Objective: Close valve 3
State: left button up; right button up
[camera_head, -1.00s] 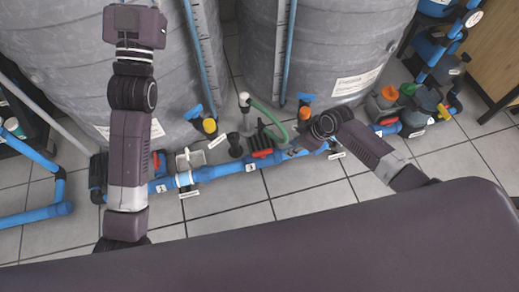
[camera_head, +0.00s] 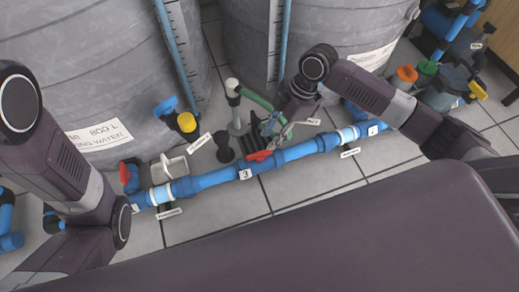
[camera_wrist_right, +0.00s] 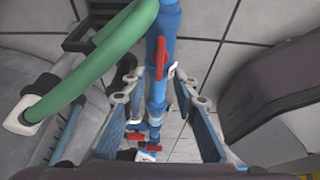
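Valve 3 has a red handle (camera_head: 260,155) on the blue floor pipe, just above the label 3 (camera_head: 246,174). The handle lies roughly along the pipe. In the right wrist view a red handle (camera_wrist_right: 162,58) shows on the pipe, beyond the fingers toward the top; it looks like the same one. My right gripper (camera_head: 270,126) is just behind and above the handle in the head view. In the right wrist view my right gripper (camera_wrist_right: 160,105) is open, its fingers apart on either side of the pipe and holding nothing. My left arm is at the left; its gripper is not visible.
A green hose (camera_wrist_right: 95,65) curves close to my right gripper. A black fitting (camera_head: 224,150) stands left of valve 3. Large grey tanks (camera_head: 85,75) stand behind the pipe. Another red handle (camera_head: 124,172) is further left. Tiled floor (camera_head: 215,215) in front is clear.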

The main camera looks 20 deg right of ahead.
aim_at(260, 152)
jog(key=b+x, duration=0.5)
jog(key=x, duration=0.2)
jog(key=shift+a+f, duration=0.15)
jog(key=shift+f, duration=0.1)
jog(key=shift+c, duration=0.4)
grip_shut()
